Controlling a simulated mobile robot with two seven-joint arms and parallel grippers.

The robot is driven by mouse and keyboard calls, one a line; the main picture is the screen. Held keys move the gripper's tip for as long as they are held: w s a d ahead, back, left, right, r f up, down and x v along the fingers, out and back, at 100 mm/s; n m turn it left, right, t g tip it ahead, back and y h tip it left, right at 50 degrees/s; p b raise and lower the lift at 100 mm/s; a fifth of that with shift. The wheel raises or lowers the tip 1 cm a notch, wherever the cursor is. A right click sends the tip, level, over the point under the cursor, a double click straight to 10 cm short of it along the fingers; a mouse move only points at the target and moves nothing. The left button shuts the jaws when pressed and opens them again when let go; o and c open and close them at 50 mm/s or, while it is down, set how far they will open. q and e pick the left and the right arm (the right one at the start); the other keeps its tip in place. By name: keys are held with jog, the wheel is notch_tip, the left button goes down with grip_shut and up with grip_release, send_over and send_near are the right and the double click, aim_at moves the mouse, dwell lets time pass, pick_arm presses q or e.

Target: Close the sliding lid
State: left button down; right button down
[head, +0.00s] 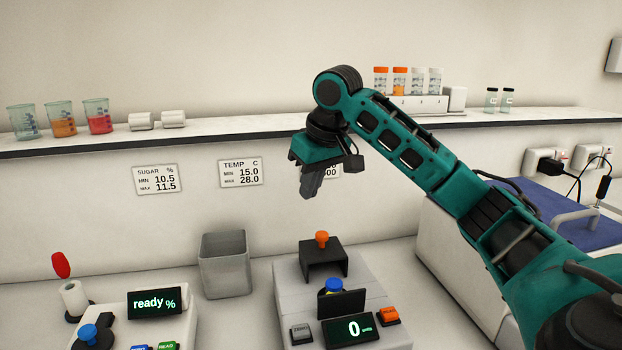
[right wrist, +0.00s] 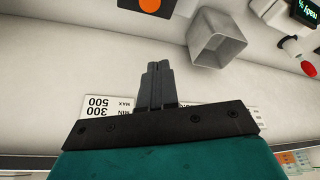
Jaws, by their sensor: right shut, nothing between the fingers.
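The sliding lid, a black cover (head: 321,262) with an orange knob (head: 322,239) on top, sits at the back of the white meter (head: 287,300). A blue cap (head: 333,286) shows in front of the lid, partly behind a black upright plate (head: 341,303). The lid also shows at the top edge of the right wrist view (right wrist: 130,5), cut off by the frame. My right gripper (head: 309,193) is shut and empty, pointing down in the air above and behind the lid, near the wall. Its closed fingers (right wrist: 157,68) are apart from the lid. My left gripper is out of view.
A grey open bin (head: 224,265) stands left of the meter. A second instrument with a "ready" display (head: 155,303) is at the front left. A wall shelf (head: 230,134) holds beakers and vials. A white box with a blue top (head: 545,215) stands right.

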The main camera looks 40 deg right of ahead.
aim_at(317, 243)
jog(key=f, duration=0.6)
jog(key=shift+s+f, duration=0.1)
jog(key=shift+s, duration=0.3)
jog(key=shift+s+f, duration=0.1)
jog(key=shift+s, duration=0.3)
jog(key=shift+s+f, duration=0.1)
jog(key=shift+s, duration=0.05)
